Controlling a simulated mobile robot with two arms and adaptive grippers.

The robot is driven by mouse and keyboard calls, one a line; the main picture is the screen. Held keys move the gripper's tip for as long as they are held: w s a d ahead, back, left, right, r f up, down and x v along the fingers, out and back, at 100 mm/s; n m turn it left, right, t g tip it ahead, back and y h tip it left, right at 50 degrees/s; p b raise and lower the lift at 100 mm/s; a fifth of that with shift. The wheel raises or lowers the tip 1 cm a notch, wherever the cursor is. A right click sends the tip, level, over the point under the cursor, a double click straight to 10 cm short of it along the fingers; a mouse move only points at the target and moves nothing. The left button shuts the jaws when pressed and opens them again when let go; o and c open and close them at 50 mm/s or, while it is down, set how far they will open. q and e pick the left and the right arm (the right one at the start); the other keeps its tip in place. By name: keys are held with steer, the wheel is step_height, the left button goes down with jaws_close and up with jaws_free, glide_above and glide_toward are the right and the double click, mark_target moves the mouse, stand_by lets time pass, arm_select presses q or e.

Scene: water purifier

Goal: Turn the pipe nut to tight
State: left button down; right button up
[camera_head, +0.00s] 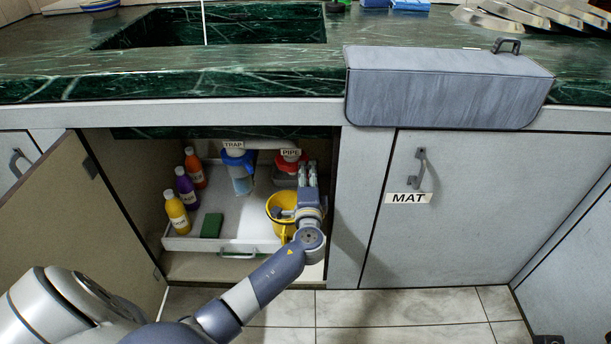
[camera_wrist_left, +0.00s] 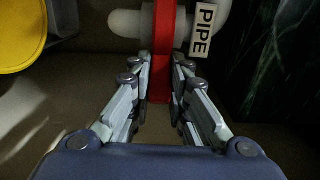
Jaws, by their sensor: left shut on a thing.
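The red pipe nut (camera_head: 290,157) is under the sink inside the open cabinet, with a white PIPE label (camera_head: 291,152) in front of it. In the left wrist view the red nut (camera_wrist_left: 162,50) is a red band across a grey-white pipe, beside its PIPE label (camera_wrist_left: 202,30). My left gripper (camera_head: 308,168) reaches into the cabinet from below. In the left wrist view its fingers (camera_wrist_left: 161,78) are closed on both sides of the red part. The fingers partly hide the nut in the head view. My right gripper is not in view.
A yellow bucket (camera_head: 280,206) is close to my left gripper. A white tray (camera_head: 225,245) holds several bottles and a green sponge (camera_head: 212,225). A blue TRAP fitting (camera_head: 237,160) hangs to the left.

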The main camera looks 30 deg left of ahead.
arm_select(q)
steer(key=c, duration=1.5)
jaws_free()
steer(key=v, duration=1.2)
